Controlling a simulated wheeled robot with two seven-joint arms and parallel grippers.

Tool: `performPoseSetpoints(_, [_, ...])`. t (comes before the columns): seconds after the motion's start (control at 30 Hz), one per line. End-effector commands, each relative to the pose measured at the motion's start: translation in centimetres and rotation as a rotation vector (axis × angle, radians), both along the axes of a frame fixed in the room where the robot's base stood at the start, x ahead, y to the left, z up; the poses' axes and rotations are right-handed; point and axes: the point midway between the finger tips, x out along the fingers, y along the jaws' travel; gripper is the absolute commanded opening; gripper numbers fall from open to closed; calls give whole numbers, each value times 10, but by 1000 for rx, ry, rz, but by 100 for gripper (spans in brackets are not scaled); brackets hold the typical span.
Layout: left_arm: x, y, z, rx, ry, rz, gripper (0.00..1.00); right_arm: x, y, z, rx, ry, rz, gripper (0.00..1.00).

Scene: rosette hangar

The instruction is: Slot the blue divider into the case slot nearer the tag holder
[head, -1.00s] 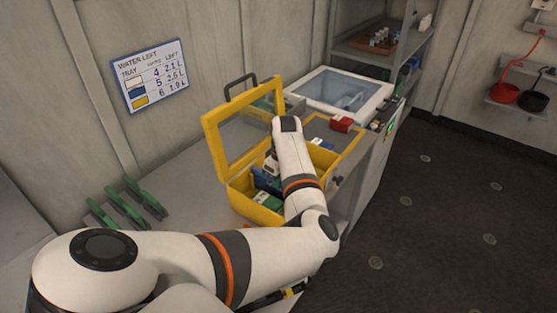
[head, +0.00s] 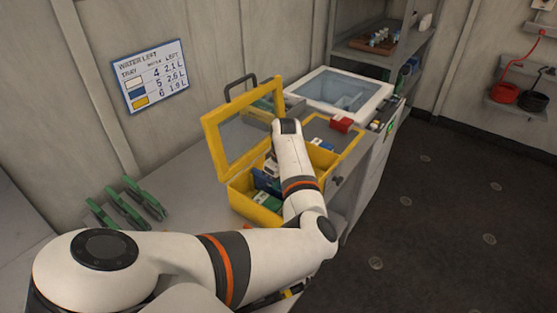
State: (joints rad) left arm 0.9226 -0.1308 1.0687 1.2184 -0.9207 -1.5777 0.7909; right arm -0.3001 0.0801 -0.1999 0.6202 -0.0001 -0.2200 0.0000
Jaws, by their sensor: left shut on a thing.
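The yellow case (head: 243,207) stands open on the grey counter, its framed lid (head: 213,145) raised at the left. My left arm reaches over the case. My left gripper (head: 269,168) is down at the case opening, mostly hidden behind the arm, and is shut on the blue divider (head: 262,182). The divider shows as a dark blue piece inside the case, beside the gripper. I cannot tell whether it sits in a slot. Green and white items (head: 267,203) lie in the case. I cannot make out the tag holder or the slots. My right gripper is not in view.
A white-framed box with a clear top (head: 340,92) stands behind the case, with a red item (head: 341,124) nearer. Green clamp-like tools (head: 125,203) stand at the left. A shelf (head: 385,48) stands at the back. The dark floor at right is clear.

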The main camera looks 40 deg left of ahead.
Motion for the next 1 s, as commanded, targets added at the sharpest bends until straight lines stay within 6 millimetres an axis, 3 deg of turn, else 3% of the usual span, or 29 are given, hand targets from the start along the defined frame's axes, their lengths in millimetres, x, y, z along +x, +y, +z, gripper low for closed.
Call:
performPoseSetpoints(0.17, [0,0,0,0,0,0,0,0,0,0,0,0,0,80])
performPoseSetpoints(0.2, [0,0,0,0,0,0,17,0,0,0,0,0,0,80])
performPoseSetpoints(0.33, [0,0,0,0,0,0,39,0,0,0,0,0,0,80])
performPoseSetpoints(0.83, [0,0,0,0,0,0,40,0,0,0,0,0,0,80])
performPoseSetpoints(0.93, [0,0,0,0,0,0,54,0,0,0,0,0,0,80])
performPoseSetpoints(1.0, [0,0,0,0,0,0,58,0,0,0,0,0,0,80])
